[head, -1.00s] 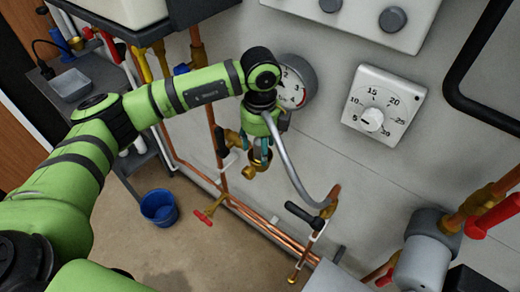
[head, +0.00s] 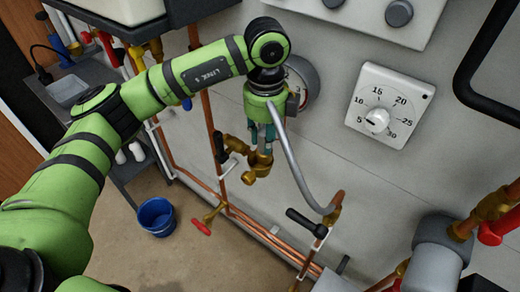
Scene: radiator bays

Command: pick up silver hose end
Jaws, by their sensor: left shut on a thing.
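The silver hose (head: 293,165) is a grey, curved tube. It runs from my left gripper down to a copper elbow at the lower right. My left gripper (head: 263,142) points downward with its teal fingers close together, shut on the hose's upper end. The grip itself is partly hidden by the fingers and the hose. A brass valve fitting (head: 259,164) sits right at the fingertips; I cannot tell whether they touch. My right gripper is out of view.
A wall dial (head: 390,104) is to the right, and a round gauge (head: 303,84) is partly behind my wrist. Copper pipes with a black lever (head: 306,223) and a red-handled tap (head: 203,226) are below. A blue bucket (head: 157,217) stands on the floor.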

